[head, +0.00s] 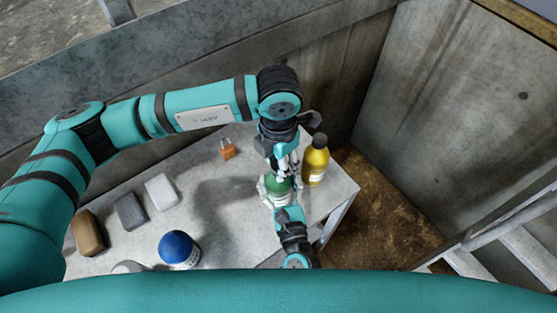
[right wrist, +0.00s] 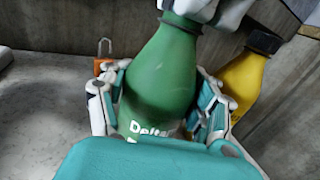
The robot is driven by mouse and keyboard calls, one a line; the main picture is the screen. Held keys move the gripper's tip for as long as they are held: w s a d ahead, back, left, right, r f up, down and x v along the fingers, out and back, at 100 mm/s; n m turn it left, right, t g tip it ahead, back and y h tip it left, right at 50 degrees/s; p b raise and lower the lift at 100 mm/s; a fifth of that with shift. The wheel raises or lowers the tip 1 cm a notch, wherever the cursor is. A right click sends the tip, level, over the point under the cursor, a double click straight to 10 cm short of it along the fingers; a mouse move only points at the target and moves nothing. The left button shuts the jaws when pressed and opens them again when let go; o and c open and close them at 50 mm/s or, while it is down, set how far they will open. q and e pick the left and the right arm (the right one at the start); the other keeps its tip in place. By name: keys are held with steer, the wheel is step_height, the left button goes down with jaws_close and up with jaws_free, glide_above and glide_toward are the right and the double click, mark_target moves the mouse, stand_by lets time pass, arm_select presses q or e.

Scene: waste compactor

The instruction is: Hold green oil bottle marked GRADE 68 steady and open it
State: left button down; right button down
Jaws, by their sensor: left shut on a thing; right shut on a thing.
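The green oil bottle (head: 279,188) stands upright near the right end of the table. In the right wrist view the green bottle (right wrist: 162,75) shows part of a white label reading "Delta"; no GRADE 68 marking is visible. My right gripper (head: 277,192) is shut around the bottle's body, with its fingers on both sides (right wrist: 160,110). My left gripper (head: 283,165) comes down from above and is shut on the bottle's top (right wrist: 192,14). The cap is hidden behind the left fingers, so I cannot tell whether it has turned.
A yellow bottle with a dark cap (head: 315,162) stands close on the right. An orange padlock (head: 228,149) lies behind. A blue-topped container (head: 179,249) and several blocks (head: 130,211) are at left on the grey table (head: 215,225). Concrete walls enclose the back and right.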

arm_select(q)
steer(key=n, duration=0.4)
steer(key=shift+n, duration=0.4)
steer(key=n, duration=0.4)
steer(key=shift+n, duration=0.3)
steer(key=n, duration=0.7)
steer(key=shift+n, duration=0.3)
steer(key=shift+r, duration=0.25)
steer(key=shift+r, duration=0.9)
steer(key=shift+r, duration=0.1)
